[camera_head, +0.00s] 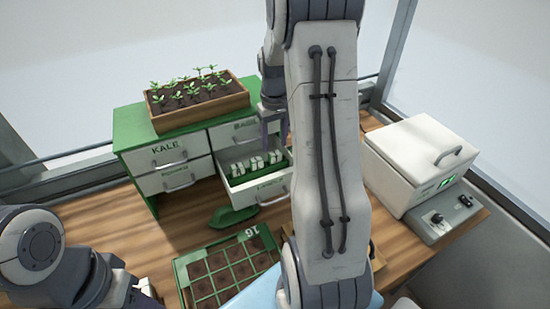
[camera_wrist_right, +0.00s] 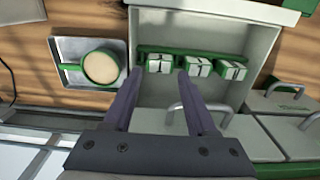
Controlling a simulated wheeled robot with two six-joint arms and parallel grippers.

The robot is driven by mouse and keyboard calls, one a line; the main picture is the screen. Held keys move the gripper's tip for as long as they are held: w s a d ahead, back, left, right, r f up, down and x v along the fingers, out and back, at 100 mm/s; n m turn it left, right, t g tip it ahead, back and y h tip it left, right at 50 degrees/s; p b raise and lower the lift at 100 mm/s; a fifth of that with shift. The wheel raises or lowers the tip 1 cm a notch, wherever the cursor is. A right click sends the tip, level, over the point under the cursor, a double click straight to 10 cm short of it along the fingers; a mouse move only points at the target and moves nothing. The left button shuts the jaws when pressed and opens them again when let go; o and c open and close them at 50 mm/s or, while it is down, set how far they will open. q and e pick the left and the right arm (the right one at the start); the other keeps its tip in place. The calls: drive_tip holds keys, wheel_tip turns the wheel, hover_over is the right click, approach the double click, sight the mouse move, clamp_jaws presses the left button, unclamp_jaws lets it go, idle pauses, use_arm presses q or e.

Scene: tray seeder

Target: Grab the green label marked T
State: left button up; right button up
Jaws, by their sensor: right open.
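A green label marked T cannot be picked out in either view. Small white packets with green parts and dark marks (camera_wrist_right: 198,67) stand in a row on a green rack in an open drawer (camera_wrist_right: 240,48). In the head view the packets (camera_head: 255,163) show in the pulled-out drawer (camera_head: 262,190), partly behind my right arm. My right gripper (camera_wrist_right: 157,85) is open and empty, its fingertips just short of the row in the wrist picture. In the head view the gripper (camera_head: 273,130) is partly hidden by my arm. My left arm shows at the lower left, its gripper out of view.
The green-topped cabinet (camera_head: 130,128) carries a wooden seedling box (camera_head: 205,115). A green scoop (camera_head: 233,215) and a seed tray marked 16 (camera_head: 180,280) lie in front. A white lidded box (camera_head: 415,150) stands right. A green cup (camera_wrist_right: 101,66) sits on a metal tray (camera_wrist_right: 64,50).

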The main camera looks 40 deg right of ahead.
sight(275, 153)
drive_tip(key=shift+s+f+p, duration=0.1)
drive_tip(key=shift+f+p, duration=0.2)
drive_tip(key=shift+f, duration=0.15)
wheel_tip(275, 153, down, 4)
drive_tip(key=shift+r+p, duration=0.2)
drive_tip(key=shift+p, duration=0.45)
drive_tip(key=shift+f, duration=0.3)
clamp_jaws()
